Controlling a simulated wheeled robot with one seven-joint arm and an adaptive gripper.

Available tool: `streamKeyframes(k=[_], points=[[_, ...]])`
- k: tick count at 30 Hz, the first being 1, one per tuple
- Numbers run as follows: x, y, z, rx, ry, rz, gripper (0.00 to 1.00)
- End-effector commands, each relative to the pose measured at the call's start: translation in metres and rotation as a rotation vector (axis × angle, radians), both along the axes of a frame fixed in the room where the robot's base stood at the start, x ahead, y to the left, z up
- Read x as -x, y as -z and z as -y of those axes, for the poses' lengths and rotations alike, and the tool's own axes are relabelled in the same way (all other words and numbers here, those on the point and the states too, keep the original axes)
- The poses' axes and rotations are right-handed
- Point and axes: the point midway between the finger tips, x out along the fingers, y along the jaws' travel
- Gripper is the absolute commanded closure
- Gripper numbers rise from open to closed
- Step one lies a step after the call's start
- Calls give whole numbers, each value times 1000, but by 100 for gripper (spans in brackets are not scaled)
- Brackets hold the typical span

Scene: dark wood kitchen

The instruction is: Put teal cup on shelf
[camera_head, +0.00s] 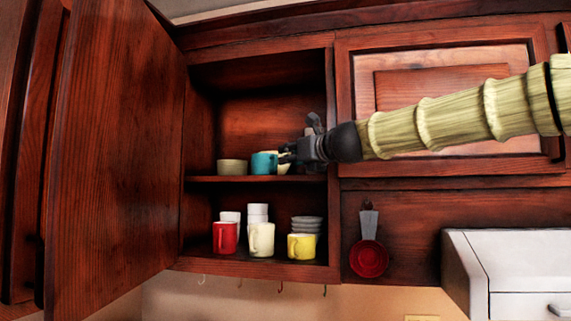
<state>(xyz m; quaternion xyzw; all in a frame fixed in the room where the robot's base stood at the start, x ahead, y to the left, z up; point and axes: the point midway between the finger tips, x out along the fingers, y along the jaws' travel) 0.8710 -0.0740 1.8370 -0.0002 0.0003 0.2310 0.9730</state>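The teal cup (263,163) is upright at the upper shelf (222,179) of the open wall cabinet, with its base at or just above the board. My gripper (286,154) reaches in from the right, its fingertips at the cup's right side, where the handle seems to be. The fingers are small and dark, and I cannot tell whether they are closed on the cup or only beside it. A pale yellow item (284,166) is partly hidden behind the fingers.
A beige bowl (232,166) stands left of the teal cup. Below are red (225,237), cream (262,239) and yellow (301,246) mugs, white cups and stacked grey bowls (306,224). The open door (112,150) bounds the left; the cabinet's right wall is close to my gripper.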

Motion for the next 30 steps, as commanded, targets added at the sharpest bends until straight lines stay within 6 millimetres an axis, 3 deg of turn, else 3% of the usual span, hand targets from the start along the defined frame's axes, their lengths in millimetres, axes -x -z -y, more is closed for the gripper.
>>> streamKeyframes(k=[9,30], points=[[21,1,10,0,0,0,69],[23,0,11,-1,0,0,69]])
